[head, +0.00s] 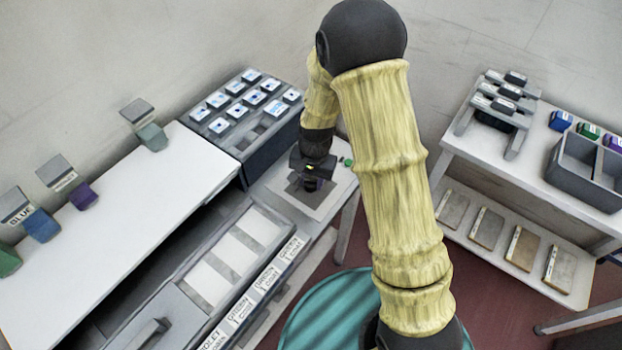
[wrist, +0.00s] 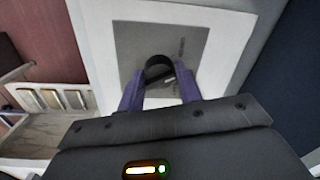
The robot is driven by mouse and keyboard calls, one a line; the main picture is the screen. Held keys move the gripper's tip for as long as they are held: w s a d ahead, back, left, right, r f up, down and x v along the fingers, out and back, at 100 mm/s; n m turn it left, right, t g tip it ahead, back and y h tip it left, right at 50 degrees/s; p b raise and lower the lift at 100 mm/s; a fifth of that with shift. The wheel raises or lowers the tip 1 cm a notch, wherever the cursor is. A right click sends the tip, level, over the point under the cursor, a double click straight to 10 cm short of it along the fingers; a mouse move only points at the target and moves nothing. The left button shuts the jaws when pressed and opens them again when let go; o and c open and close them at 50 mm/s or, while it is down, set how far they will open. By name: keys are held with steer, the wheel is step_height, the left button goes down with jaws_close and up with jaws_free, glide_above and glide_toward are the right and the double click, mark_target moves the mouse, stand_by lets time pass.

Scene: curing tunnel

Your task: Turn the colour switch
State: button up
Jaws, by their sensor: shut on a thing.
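The colour switch is a dark round knob (wrist: 158,70) on a grey plate (wrist: 125,40) set in a white panel, seen in the wrist view. My gripper (wrist: 160,88) reaches down over the plate, with its two purple fingers on either side of the knob, shut on it. In the head view my gripper (head: 311,184) is at the grey plate (head: 328,204) on the white stand, and it mostly hides the knob. Small marks show on the plate beside the knob, too blurred to read.
A green button (head: 347,162) sits close behind the plate. A dark rack of labelled blocks (head: 248,130) stands to the left. A shelf unit with a grey bin (head: 578,185) is at the right, with open floor between.

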mark_target(315, 180)
steer(key=n, duration=0.4)
stand_by(0.4)
steer(key=o, duration=0.9)
steer(key=shift+o, duration=0.2)
steer(key=shift+r, duration=0.1)
step_height(315, 180, up, 17)
steer(key=d, duration=0.1)
steer(key=shift+r+b, duration=0.15)
steer(key=shift+b, duration=0.3)
